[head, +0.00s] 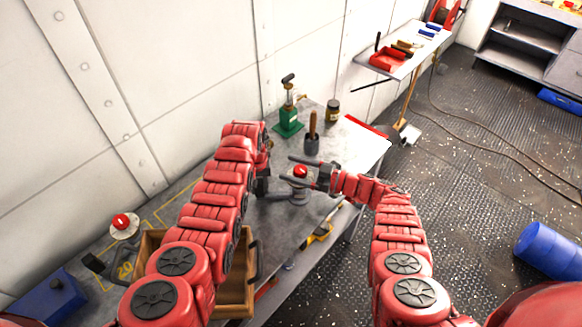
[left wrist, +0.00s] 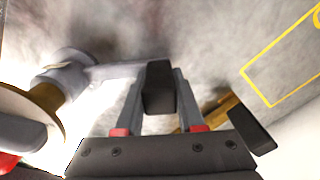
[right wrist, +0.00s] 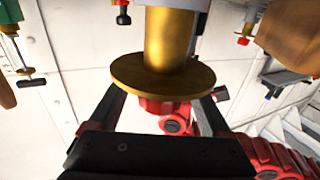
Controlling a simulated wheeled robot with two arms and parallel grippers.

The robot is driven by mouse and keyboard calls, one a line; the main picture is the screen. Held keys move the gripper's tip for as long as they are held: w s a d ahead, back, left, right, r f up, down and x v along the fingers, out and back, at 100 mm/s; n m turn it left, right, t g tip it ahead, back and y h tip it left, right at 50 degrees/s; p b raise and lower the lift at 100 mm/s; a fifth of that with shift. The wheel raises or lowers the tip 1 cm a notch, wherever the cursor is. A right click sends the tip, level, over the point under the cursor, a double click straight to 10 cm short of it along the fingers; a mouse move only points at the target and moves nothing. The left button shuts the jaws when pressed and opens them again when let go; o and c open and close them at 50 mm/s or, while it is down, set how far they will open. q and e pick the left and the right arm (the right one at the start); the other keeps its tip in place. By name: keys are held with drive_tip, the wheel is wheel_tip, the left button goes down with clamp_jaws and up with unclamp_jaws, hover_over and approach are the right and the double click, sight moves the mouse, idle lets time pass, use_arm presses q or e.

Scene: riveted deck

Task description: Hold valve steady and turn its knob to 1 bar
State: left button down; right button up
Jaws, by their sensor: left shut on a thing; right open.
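The valve (head: 299,196) stands on the grey bench with its red knob (head: 301,171) on top. In the left wrist view its grey side pipe (left wrist: 105,72) ends in a black piece between my fingers. My left gripper (head: 264,184) is shut on that pipe end, left of the valve body. My right gripper (head: 314,171) is open, with its fingers at either side of the knob. The knob's scale is not readable.
A second red-knobbed device (head: 122,223) stands at the bench's left, near yellow markings. A wooden box (head: 235,297) is below my left arm. A yellow tool (head: 320,235) lies at the front edge.

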drive_tip(key=v, duration=1.1)
drive_tip(key=shift+d, duration=0.2)
use_arm(q)
drive_tip(key=shift+c, duration=2.2)
unclamp_jaws()
